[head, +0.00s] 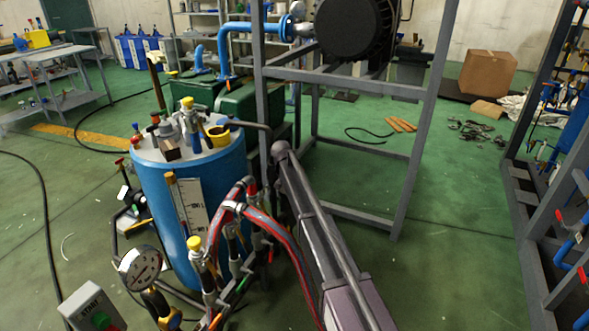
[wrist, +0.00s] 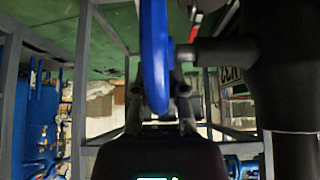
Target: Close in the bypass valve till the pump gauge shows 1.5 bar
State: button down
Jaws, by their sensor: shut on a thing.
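In the wrist view a blue handwheel (wrist: 154,62) is seen nearly edge-on. A short grey stem (wrist: 187,54) joins it to a thick dark pipe (wrist: 258,70) on the right; I take it for the bypass valve. My gripper (wrist: 160,100) is shut on the wheel's rim, with one dark finger on each side. In the head view I cannot make out the gripper or the held wheel. A round gauge with a white face (head: 140,267) is at the lower left; its reading is too small to tell.
A blue tank (head: 160,220) with fittings on its lid stands left of my arm. Red and blue hoses and yellow-capped valves (head: 193,243) crowd its front. A START button box (head: 92,308) is at the lower left. A grey steel frame (head: 424,120) stands behind.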

jog(key=shift+w+f+g, duration=0.1)
jog(key=shift+g, duration=0.4)
jog(key=c, duration=0.7)
grip_release()
jog(key=shift+f, duration=0.1)
jog(key=shift+s+t+b, duration=0.25)
jog(key=shift+t+b, duration=0.45)
jog(key=shift+t, duration=0.3)
jog(key=t+b, duration=0.1)
jog(key=t+h+b, duration=0.1)
jog(key=b, duration=0.1)
jog(key=r+t+b, duration=0.1)
jog(key=shift+s+a+t+h, duration=0.1)
jog(key=shift+s+t+h, duration=0.2)
jog(key=shift+t+h, duration=0.1)
jog(key=t+b, duration=0.2)
jog(key=b, duration=0.1)
jog(key=t+h+b, duration=0.1)
jog(key=t+b, duration=0.1)
jog(key=b, duration=0.1)
jog(key=s+t+h+b, duration=0.1)
jog(key=b, duration=0.2)
jog(key=shift+s+a+r+t, duration=0.1)
jog(key=shift+a+r+t, duration=0.2)
jog(key=shift+t, duration=0.1)
